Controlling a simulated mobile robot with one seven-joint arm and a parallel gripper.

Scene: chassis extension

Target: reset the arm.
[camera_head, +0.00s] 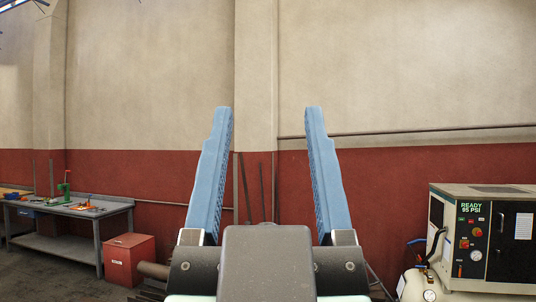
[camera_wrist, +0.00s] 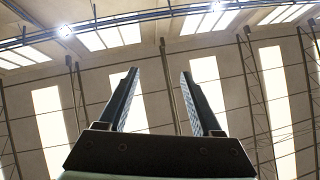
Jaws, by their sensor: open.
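My gripper (camera_head: 269,112) stands upright in the middle of the head view, with its two blue fingers wide apart and nothing between them. The dark palm block sits below the fingers at the bottom of the picture. In the wrist view my gripper (camera_wrist: 160,72) is also open and empty, its fingers pointing up toward the ceiling. The rest of my arm is hidden below and behind the gripper.
A workbench (camera_head: 70,209) with small tools stands at the left, beside a red box (camera_head: 130,259). A compressor cabinet (camera_head: 485,238) with a "READY 95 PSI" display is at the right. A beige and red wall (camera_head: 400,185) is behind.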

